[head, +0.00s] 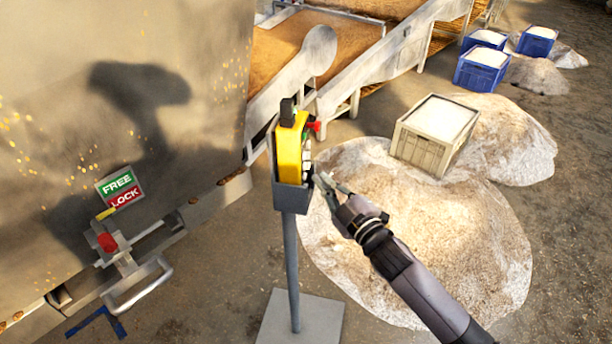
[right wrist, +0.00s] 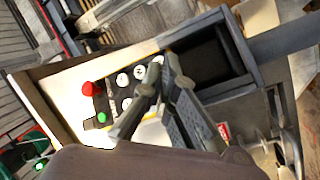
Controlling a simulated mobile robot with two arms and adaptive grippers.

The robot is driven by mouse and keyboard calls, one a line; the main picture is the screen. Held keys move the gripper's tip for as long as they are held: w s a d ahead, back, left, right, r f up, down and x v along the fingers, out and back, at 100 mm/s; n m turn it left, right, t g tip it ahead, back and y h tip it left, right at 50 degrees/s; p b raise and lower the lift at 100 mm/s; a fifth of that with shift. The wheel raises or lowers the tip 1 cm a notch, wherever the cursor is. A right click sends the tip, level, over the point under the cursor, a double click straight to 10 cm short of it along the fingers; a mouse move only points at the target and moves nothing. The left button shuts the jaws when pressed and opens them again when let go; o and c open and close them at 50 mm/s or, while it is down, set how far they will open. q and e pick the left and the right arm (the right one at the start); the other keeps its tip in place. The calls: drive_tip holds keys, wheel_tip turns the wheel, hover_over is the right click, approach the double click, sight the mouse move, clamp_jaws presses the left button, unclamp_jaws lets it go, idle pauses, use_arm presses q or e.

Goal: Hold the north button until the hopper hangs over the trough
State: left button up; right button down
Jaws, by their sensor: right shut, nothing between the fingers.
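A yellow control pendant (head: 290,150) with a red knob sits in a grey holder on a post. The right wrist view shows its button face (right wrist: 125,85) with several white round buttons, a red button (right wrist: 89,88) and a green one (right wrist: 102,118). My right gripper (head: 319,178) is shut and empty, its tips close to the button face; it also shows in the right wrist view (right wrist: 170,70). It covers some buttons. I cannot tell which is north, or whether the tips touch one. A large beige metal body (head: 170,60), perhaps the hopper, fills the left. I cannot single out the trough.
A FREE/LOCK sign (head: 119,187) and a latch with a handle (head: 138,287) are on the metal body. Grain beds (head: 275,55) with metal sides lie behind. A beige crate (head: 436,133), grain heaps (head: 430,240) and blue crates (head: 482,70) stand right.

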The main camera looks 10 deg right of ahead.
drive_tip(key=shift+w+a, duration=0.2)
drive_tip(key=shift+a, duration=0.2)
